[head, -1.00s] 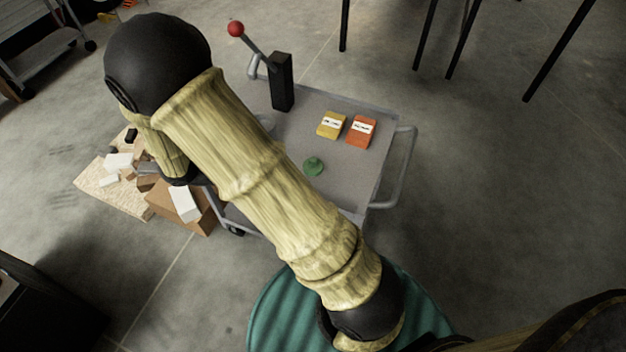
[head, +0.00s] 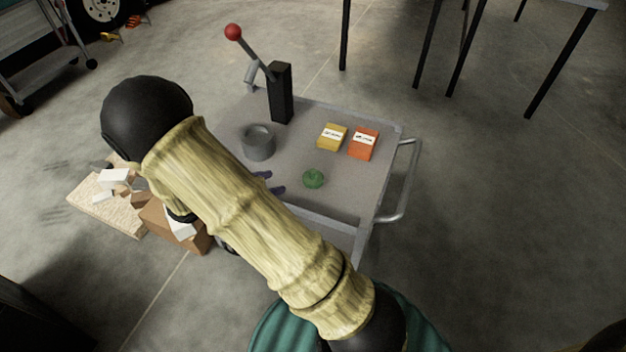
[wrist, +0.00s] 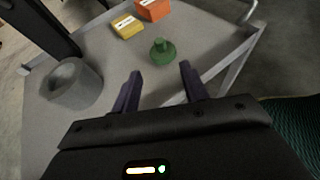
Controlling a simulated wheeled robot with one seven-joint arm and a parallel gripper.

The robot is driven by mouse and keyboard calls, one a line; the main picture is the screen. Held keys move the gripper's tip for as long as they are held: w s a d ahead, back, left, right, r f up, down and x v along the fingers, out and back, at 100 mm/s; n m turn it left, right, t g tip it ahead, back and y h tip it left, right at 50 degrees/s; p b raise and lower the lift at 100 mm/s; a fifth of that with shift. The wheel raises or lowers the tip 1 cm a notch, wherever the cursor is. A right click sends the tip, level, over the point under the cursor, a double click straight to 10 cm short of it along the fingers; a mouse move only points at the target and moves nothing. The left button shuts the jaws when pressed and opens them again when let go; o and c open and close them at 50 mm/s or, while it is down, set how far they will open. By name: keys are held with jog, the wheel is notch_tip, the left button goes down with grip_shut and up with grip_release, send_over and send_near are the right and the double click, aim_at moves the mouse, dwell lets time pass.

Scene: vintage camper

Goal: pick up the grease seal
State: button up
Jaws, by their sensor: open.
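A small round green piece with a raised knob (head: 314,178) lies on the grey trolley top, right of my gripper (head: 271,182). In the wrist view the green piece (wrist: 163,52) is ahead of my gripper (wrist: 160,72), between the lines of its two dark fingers and apart from them. A grey hollow ring-like cylinder (head: 259,142) stands behind and left, and shows in the wrist view (wrist: 72,84) left of the fingers. I cannot tell for certain which is the grease seal. My gripper is open and empty; my arm hides part of the trolley.
The trolley (head: 350,190) also carries a yellow box (head: 332,137), an orange box (head: 363,143) and a black post with a red-knobbed lever (head: 280,93). Its handle (head: 408,180) is at the right. A cardboard box (head: 176,226) and scraps stand left on the floor.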

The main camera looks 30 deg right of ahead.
aim_at(308, 180)
jog(key=b+x, duration=0.1)
jog(key=x, duration=0.6)
jog(key=shift+d+f+b, duration=0.15)
jog(key=shift+d+b, duration=0.15)
jog(key=shift+b, duration=0.05)
jog(key=b+x, duration=0.2)
jog(key=x, duration=0.3)
jog(key=shift+f, duration=0.15)
grip_shut()
